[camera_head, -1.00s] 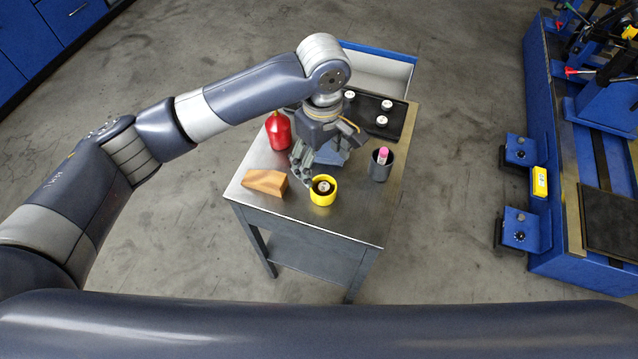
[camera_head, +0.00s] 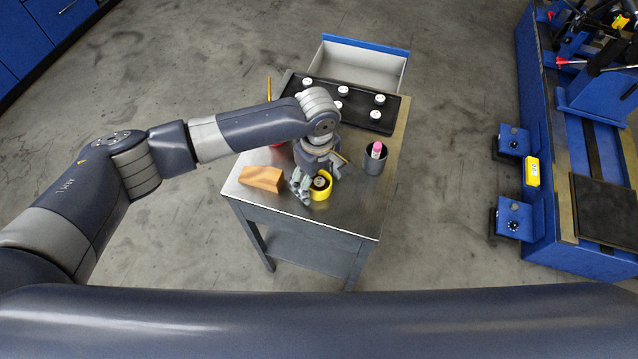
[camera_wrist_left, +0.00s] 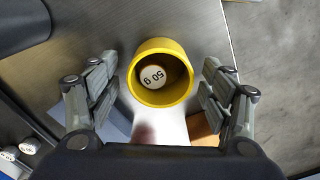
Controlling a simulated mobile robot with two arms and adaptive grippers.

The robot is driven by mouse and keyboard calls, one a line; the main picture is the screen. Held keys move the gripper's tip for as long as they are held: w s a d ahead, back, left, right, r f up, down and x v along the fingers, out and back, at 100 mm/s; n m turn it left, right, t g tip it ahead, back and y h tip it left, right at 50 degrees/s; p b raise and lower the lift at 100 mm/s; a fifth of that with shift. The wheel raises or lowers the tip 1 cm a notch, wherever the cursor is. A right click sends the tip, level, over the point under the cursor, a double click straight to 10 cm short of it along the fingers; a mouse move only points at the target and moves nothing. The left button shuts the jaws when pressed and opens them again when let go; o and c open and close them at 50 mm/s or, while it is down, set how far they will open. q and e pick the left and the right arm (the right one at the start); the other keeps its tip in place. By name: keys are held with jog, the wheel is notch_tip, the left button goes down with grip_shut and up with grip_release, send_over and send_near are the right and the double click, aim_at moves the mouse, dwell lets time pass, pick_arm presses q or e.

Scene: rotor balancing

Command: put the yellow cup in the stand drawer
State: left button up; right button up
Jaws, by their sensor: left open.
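The yellow cup (camera_head: 321,187) stands upright on the metal stand's top near its front edge. In the left wrist view the yellow cup (camera_wrist_left: 160,73) holds a white round weight marked "50 g" (camera_wrist_left: 153,77). My left gripper (camera_head: 312,186) is open over the cup, and in the left wrist view its fingers (camera_wrist_left: 160,88) are on either side of it, with gaps on both sides. The stand drawer (camera_head: 365,66) juts out open at the far side of the stand, with a blue front; the part of it in view looks empty. My right gripper is not in view.
A black tray (camera_head: 351,108) with several white weights lies at the stand's back. A dark grey cup (camera_head: 376,161) with a pink-tipped item stands right. A wooden block (camera_head: 261,179) lies left of the yellow cup. A red object (camera_head: 277,146) is mostly hidden behind my arm.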

pick_arm(q)
jog(key=shift+c, duration=0.4)
jog(key=c, duration=1.1)
jog(key=shift+r, duration=0.1)
jog(key=shift+c, duration=0.2)
